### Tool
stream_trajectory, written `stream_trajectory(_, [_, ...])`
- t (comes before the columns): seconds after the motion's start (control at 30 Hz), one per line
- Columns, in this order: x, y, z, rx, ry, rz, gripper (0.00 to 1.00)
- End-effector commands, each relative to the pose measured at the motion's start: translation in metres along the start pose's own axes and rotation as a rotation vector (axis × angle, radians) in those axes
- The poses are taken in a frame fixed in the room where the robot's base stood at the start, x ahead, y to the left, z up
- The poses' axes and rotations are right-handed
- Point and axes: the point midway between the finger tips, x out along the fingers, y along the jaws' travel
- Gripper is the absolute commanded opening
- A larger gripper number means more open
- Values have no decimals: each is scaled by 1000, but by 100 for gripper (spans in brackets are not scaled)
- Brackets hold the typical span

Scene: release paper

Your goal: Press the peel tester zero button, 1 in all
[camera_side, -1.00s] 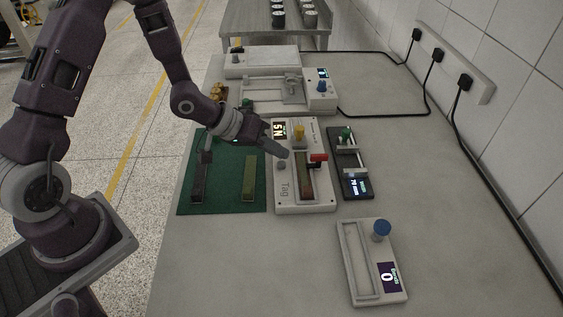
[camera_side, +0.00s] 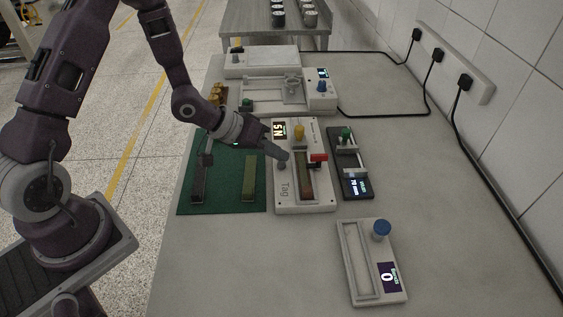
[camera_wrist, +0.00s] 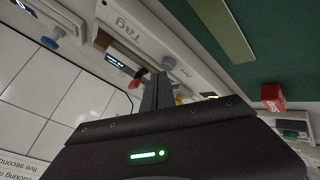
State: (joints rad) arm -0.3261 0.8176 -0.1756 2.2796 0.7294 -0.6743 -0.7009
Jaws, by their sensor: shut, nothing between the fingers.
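The white tester (camera_side: 317,203), lettered "Tag", lies mid-bench with a lit display (camera_side: 279,130) that seems to read 5N. It carries a small grey round button (camera_side: 281,168), a yellow knob (camera_side: 299,131) and a red lever (camera_side: 318,158) beside a slot. Which control is the zero button is not labelled legibly. My gripper (camera_side: 284,157) is shut and empty, tips pointing down at the grey button, very close over it; contact cannot be told. In the wrist view my gripper (camera_wrist: 160,80) is next to the grey button (camera_wrist: 168,63).
A green mat (camera_side: 225,195) with strips lies left of the tester. A black device (camera_side: 356,186) with a green knob stands right. A white counter (camera_side: 352,272) with a blue knob (camera_side: 381,229) is in front. Another white device (camera_side: 318,103) stands behind. Bench at right is clear.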

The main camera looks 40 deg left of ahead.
Motion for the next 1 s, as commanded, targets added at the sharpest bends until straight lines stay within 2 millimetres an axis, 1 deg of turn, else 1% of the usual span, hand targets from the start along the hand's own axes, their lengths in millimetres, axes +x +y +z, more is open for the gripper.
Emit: stream_trajectory(1.0, [7, -5, 5, 0, -1, 0, 0])
